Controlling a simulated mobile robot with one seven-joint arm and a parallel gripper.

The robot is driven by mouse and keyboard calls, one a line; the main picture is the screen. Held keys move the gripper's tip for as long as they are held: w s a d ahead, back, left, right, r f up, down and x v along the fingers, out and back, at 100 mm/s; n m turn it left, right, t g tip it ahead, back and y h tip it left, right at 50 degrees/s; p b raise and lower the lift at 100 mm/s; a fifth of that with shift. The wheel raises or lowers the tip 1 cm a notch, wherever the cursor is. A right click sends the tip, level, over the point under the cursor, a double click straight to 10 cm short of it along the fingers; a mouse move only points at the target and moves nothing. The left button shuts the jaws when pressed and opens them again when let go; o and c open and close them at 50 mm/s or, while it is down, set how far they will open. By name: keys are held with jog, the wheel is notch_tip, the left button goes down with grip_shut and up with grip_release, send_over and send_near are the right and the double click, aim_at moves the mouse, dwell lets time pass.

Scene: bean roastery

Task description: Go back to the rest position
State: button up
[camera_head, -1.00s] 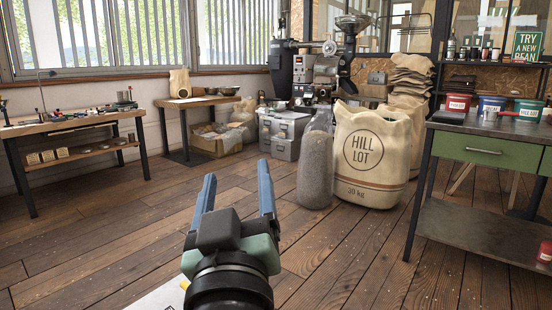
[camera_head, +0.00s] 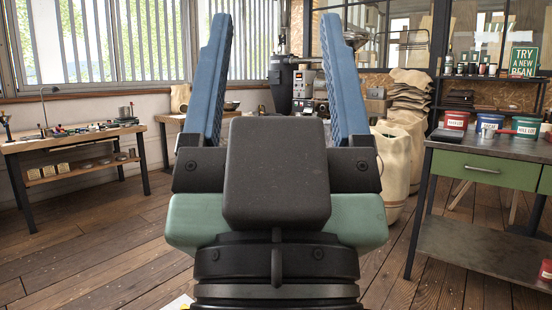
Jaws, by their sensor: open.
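My gripper (camera_head: 278,45) fills the middle of the head view, close to the camera. Its two blue fingers point up and stand wide apart. Nothing is between them; only the background shows through the gap. The dark wrist and green-grey gripper body hide much of the floor and the large sack (camera_head: 395,160) behind them.
A workbench (camera_head: 70,140) with small tools stands at the left. A metal-topped table (camera_head: 490,142) with a green drawer and red, blue and green tubs stands at the right. A roasting machine (camera_head: 305,85) is at the back. Wooden floor (camera_head: 90,250) is clear at the left.

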notch_tip(320, 180, up, 37)
jog(key=p, duration=3.5)
jog(key=shift+r+p, duration=0.15)
jog(key=shift+p, duration=0.15)
